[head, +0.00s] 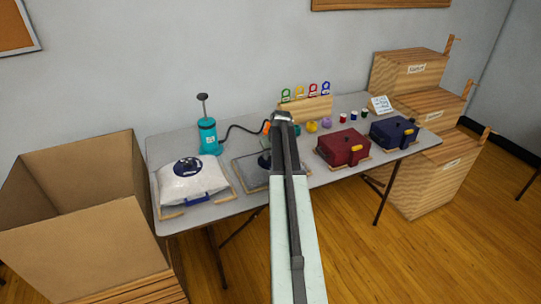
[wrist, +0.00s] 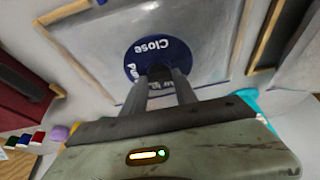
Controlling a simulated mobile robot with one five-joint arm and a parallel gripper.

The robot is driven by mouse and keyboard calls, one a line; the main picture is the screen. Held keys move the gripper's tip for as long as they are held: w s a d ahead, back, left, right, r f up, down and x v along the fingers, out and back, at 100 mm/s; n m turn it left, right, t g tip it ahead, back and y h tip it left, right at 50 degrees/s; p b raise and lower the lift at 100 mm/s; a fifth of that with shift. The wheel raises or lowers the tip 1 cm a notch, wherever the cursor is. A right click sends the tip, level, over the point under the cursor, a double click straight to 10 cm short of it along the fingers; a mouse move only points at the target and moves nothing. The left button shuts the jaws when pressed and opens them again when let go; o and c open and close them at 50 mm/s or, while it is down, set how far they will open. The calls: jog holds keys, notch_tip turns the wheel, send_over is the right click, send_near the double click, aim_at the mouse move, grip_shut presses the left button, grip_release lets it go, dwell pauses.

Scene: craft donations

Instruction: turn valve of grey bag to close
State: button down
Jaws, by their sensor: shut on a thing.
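The grey bag (head: 247,174) lies flat in a wood-edged tray on the table, partly hidden behind my arm. Its dark blue round valve (head: 264,160) shows only in part in the head view. In the wrist view the bag (wrist: 209,30) fills the top, and the valve disc (wrist: 153,48) shows the word "Close" and a second, partly covered label. My gripper (wrist: 160,74) is over the valve, its fingers shut on the dark knob in the disc's middle. The fingers cover part of the disc, and the knob's exact turn is hard to tell. My arm hides the gripper in the head view.
A white bag (head: 192,184) lies left of the grey one, with a teal pump (head: 208,138) and its black hose behind. A red case (head: 342,148) and a blue case (head: 394,132) stand to the right. A large cardboard box (head: 75,220) stands beside the table's left end.

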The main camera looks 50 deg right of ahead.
jog(key=m, duration=0.2)
jog(key=m+h, duration=0.1)
jog(key=m, duration=0.1)
jog(key=shift+w+a+g, duration=0.15)
jog(key=shift+a+g, duration=0.05)
jog(key=shift+g, duration=0.2)
jog(key=m, duration=0.1)
jog(key=m+g+h, duration=0.1)
jog(key=m, duration=0.2)
jog(key=shift+w+m, duration=0.25)
jog(key=shift+m, duration=0.15)
jog(key=m+g, duration=0.1)
jog(key=m, duration=0.1)
jog(key=m+g, duration=0.1)
jog(key=m, duration=0.1)
jog(key=shift+w+h, duration=0.2)
jog(key=shift+h, duration=0.2)
jog(key=m+g, duration=0.1)
jog(key=m, duration=0.3)
jog(key=shift+w+g, duration=0.15)
jog(key=shift+g, duration=0.25)
jog(key=shift+a+m+y, duration=0.1)
jog(key=shift+m+y, duration=0.2)
jog(key=shift+m, duration=0.2)
jog(key=c, duration=1)
grip_release()
jog(key=shift+o, duration=0.2)
